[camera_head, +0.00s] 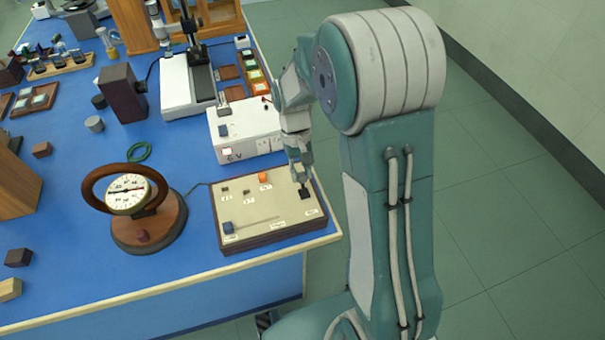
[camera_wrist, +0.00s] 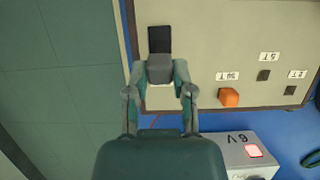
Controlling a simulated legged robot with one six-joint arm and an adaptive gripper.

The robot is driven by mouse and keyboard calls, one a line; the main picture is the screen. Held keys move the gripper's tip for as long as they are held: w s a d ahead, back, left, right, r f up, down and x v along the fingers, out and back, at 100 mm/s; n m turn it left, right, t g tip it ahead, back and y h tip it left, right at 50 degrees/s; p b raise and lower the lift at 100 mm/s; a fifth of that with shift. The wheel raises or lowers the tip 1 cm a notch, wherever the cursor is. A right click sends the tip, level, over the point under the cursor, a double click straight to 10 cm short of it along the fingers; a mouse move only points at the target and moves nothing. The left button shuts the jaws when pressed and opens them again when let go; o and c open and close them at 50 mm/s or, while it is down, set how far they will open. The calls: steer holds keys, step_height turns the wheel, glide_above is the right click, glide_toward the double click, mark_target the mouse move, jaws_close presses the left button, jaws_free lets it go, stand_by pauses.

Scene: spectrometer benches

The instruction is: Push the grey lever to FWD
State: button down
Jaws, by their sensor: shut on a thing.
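The control box (camera_head: 265,215) has a pale top and stands near the front right corner of the blue bench. My gripper (camera_head: 301,177) points down over its right side. In the wrist view, my two fingers close on both sides of a grey block, which I take to be the grey lever (camera_wrist: 160,69). A black rectangular plate or slot (camera_wrist: 160,38) lies just beyond the block; it also shows in the head view (camera_head: 305,194). I cannot read a FWD label or tell the lever's position.
An orange knob (camera_head: 265,177) and small dark knobs stand on the box. A blue-grey knob (camera_head: 228,228) sits at its front left. A white 6 V supply (camera_head: 245,130) stands behind. A round dial meter (camera_head: 130,193) is at left. The floor is free at right.

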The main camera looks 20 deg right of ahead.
steer(key=shift+w+f+g, duration=0.3)
steer(key=shift+w+g, duration=0.15)
steer(key=shift+g, duration=0.45)
steer(key=shift+c, duration=2.4)
jaws_free()
steer(key=shift+w, duration=0.1)
steer(key=v, duration=1.2)
